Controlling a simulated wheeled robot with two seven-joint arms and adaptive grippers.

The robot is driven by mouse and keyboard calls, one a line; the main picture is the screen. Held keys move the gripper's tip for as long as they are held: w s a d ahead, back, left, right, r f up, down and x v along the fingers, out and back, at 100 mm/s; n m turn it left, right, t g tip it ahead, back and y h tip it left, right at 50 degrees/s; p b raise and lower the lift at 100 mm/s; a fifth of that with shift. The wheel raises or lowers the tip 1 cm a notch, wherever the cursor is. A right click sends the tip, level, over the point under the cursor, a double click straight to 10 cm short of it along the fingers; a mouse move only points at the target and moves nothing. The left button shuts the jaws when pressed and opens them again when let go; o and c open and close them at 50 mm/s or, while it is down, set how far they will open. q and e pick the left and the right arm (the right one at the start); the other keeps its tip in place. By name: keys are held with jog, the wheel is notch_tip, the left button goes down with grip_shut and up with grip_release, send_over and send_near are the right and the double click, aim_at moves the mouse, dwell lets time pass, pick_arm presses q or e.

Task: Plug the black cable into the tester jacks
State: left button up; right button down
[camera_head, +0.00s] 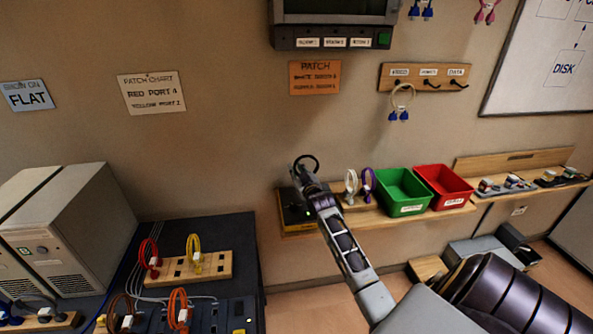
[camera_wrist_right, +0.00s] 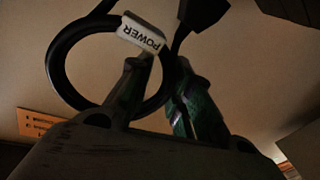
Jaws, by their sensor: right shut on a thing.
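The black cable (camera_head: 308,158) is a coiled loop at the tip of my right gripper (camera_head: 304,178), above the left end of the wall shelf. In the right wrist view the black cable (camera_wrist_right: 58,66) shows a white tag reading POWER and a dark connector end at the top. My right gripper (camera_wrist_right: 162,75) is shut on the cable there. The tester appears to be the dark box (camera_head: 292,215) on the shelf, just below and behind my gripper. My gripper and arm partly cover it, and its jacks cannot be made out. My left gripper is in neither view.
A white coil (camera_head: 351,183) and a purple coil (camera_head: 369,182) stand right of my gripper. A green bin (camera_head: 403,188) and a red bin (camera_head: 443,186) follow on the shelf. A dark table (camera_head: 225,258) at left holds a rack with several coloured cables.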

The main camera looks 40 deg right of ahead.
jog(key=shift+f+b, duration=0.3)
jog(key=shift+f, duration=0.2)
jog(key=shift+r+p, duration=0.1)
jog(key=shift+p, duration=0.7)
dwell(1.7)
jog(key=shift+f, duration=1.1)
dwell(3.2)
jog(key=c, duration=1.2)
grip_release()
jog(key=shift+c, duration=0.2)
